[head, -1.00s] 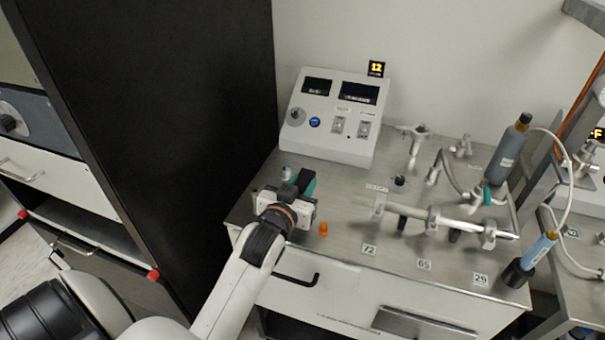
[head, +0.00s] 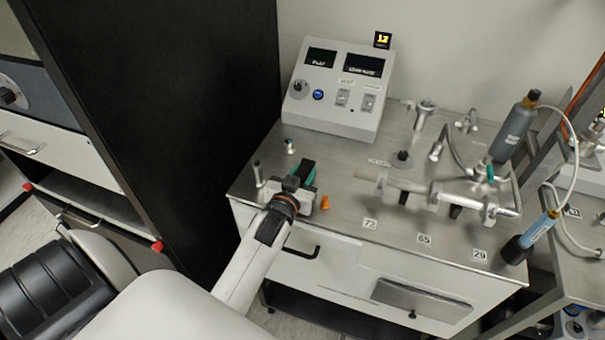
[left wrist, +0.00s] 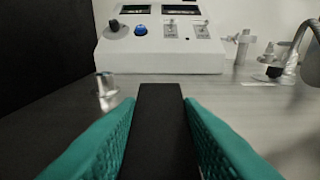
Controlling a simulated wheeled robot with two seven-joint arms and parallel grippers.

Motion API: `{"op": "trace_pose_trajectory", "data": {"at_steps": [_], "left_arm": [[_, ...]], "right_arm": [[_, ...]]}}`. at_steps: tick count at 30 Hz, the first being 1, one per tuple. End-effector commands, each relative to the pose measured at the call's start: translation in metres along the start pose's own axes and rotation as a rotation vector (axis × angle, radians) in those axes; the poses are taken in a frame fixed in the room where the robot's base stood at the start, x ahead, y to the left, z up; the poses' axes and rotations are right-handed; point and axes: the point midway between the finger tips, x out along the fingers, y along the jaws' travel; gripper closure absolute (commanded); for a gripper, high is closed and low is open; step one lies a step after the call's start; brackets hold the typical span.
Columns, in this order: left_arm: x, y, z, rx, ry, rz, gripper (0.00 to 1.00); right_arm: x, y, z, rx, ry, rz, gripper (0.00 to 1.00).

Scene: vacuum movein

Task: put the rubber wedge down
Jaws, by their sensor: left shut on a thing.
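The rubber wedge (left wrist: 160,130) is a black block held between the teal fingers of my left gripper (left wrist: 160,140) in the left wrist view. In the head view my left gripper (head: 306,176) is over the left front part of the steel bench top (head: 335,175), shut on the dark wedge (head: 304,168). Whether the wedge touches the bench top cannot be told, as its lower end is hidden. My right gripper is not in view.
A control box (head: 335,95) stands behind. A metal post (head: 258,173) and a small capped cylinder (head: 290,147) are left of the gripper. An orange piece (head: 325,203) lies close to its right. A metal tube assembly (head: 430,192) and a grey bottle (head: 515,125) are further right.

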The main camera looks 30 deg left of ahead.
Motion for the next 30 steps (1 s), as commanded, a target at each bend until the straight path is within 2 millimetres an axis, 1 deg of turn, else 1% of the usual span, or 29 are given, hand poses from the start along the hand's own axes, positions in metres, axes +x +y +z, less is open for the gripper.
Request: {"op": "trace_pose_trajectory", "data": {"at_steps": [4, 8, 9, 12, 19, 22, 23, 26, 30], "left_arm": [[0.0, 0.0, 0.001, 0.0, -0.001, 0.0, 0.91], [0.001, 0.0, -0.003, 0.0, 0.0, 0.0, 0.91], [0.0, 0.0, -0.002, 0.0, 0.0, 0.0, 0.61], [0.0, 0.0, -0.002, 0.0, 0.0, 0.0, 0.46], [0.0, 0.0, -0.002, 0.001, 0.0, 0.0, 0.46], [0.0, 0.0, 0.003, 0.001, -0.001, 0.0, 0.46], [-0.003, 0.0, 0.001, 0.0, 0.0, 0.0, 0.46], [-0.016, 0.0, -0.001, 0.001, 0.001, 0.0, 0.46], [-0.045, 0.0, -0.002, 0.0, 0.003, 0.0, 0.46]], "right_arm": [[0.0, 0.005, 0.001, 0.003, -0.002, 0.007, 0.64], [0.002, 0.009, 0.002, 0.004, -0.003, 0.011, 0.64], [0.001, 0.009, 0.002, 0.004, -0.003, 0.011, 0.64], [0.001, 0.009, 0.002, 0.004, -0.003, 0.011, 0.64], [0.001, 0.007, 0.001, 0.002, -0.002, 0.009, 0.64], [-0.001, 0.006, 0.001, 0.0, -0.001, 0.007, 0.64], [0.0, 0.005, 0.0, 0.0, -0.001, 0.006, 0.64], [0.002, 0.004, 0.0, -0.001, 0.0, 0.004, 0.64], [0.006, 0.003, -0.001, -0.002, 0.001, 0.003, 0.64]]}}
